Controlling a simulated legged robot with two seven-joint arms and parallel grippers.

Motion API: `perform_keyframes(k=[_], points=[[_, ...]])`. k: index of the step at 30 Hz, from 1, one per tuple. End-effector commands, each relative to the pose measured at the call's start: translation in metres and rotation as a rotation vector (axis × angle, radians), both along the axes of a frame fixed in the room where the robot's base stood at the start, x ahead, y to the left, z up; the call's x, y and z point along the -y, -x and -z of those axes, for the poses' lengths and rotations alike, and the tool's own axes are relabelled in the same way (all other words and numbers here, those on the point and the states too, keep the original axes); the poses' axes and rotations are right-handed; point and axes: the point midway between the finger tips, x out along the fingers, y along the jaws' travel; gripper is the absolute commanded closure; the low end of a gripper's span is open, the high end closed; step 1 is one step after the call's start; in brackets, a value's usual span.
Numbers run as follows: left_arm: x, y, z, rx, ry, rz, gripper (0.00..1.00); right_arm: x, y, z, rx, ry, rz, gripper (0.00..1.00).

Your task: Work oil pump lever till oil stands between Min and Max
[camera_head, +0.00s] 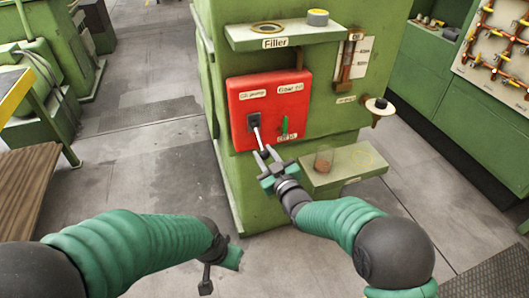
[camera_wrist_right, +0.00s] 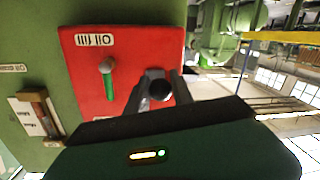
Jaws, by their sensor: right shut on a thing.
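The red panel (camera_head: 268,95) on the green machine carries the oil pump lever (camera_head: 257,136), a pale rod coming out of a black slot and pointing downward. My right gripper (camera_head: 266,155) is shut on the lever's lower end. In the right wrist view the lever's dark round knob (camera_wrist_right: 159,90) shows between the fingers. The oil gauge (camera_head: 348,60), a brownish upright tube beside a white scale, is right of the panel. It also shows in the right wrist view (camera_wrist_right: 40,112). Its oil level is too small to read. My left gripper (camera_head: 217,272) hangs low, away from the machine; its jaws are unclear.
A green-handled lever (camera_head: 284,126) stands close right of the pump lever. A lower shelf (camera_head: 330,175) holds a brownish glass (camera_head: 324,158). Open floor lies left of the machine.

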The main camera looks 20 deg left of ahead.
Motion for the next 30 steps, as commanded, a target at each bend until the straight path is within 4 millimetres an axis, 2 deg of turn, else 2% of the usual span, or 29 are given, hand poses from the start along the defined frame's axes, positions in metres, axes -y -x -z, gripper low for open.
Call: perform_keyframes(k=[1,5,15,18,23,30], points=[[0.000,0.000,-0.016,0.000,0.000,0.000,1.00,0.000,0.002,-0.010,-0.022,0.015,-0.002,1.00],[0.000,0.000,-0.046,0.000,0.000,0.000,1.00,0.002,0.004,-0.023,-0.092,0.061,-0.001,1.00],[0.000,0.000,-0.139,0.001,0.000,0.000,1.00,0.004,0.007,-0.060,-0.334,0.223,-0.001,1.00],[0.000,-0.001,-0.158,0.001,0.000,0.000,1.00,0.004,0.007,-0.066,-0.403,0.271,-0.001,1.00],[0.000,-0.001,-0.174,0.000,0.000,0.000,1.00,0.004,0.006,-0.072,-0.458,0.309,-0.001,1.00],[0.000,0.000,-0.180,0.000,0.000,0.000,1.00,0.003,0.005,-0.084,-0.450,0.303,0.000,1.00]])
